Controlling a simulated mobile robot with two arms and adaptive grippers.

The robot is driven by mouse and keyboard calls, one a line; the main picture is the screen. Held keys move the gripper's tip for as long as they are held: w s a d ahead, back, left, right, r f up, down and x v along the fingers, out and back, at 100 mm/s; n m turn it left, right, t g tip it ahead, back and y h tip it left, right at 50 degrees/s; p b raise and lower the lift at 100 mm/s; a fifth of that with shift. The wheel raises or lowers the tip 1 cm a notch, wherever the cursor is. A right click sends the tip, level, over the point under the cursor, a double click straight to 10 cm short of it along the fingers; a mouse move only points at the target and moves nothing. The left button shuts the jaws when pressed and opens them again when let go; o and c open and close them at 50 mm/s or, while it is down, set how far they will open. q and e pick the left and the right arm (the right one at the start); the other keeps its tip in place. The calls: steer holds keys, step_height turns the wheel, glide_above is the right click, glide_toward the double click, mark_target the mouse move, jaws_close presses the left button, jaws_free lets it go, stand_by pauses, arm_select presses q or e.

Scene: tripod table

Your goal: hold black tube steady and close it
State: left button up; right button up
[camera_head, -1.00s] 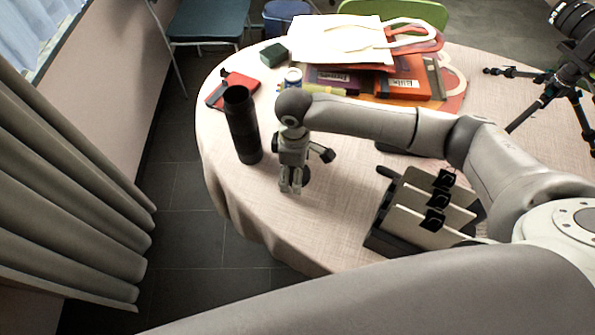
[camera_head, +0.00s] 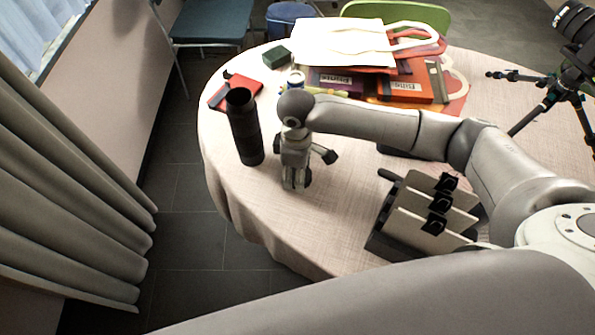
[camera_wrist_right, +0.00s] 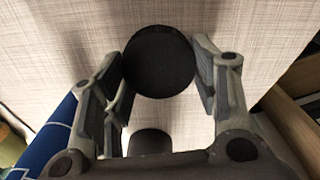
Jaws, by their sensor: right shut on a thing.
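The black tube (camera_head: 245,128) stands upright near the table's left edge in the head view, its top open. My right gripper (camera_head: 297,180) points down over the table, to the right of the tube and apart from it. It is shut on a round black lid, which shows between its fingers in the right wrist view (camera_wrist_right: 158,62). In the head view the lid (camera_head: 307,178) is partly hidden behind the fingers. My left gripper is not in view.
A red notebook (camera_head: 236,92), a small can (camera_head: 296,78) and a dark green box (camera_head: 277,55) lie behind the tube. A white bag (camera_head: 340,40) and books (camera_head: 408,88) are at the back. A dark rack (camera_head: 385,243) stands at the front right. A tripod (camera_head: 545,95) is at right.

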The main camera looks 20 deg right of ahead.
steer(key=shift+r, duration=0.45)
steer(key=s+a+r, duration=0.6)
steer(key=s+r, duration=0.5)
steer(key=s, duration=0.1)
steer(key=shift+s+r, duration=0.4)
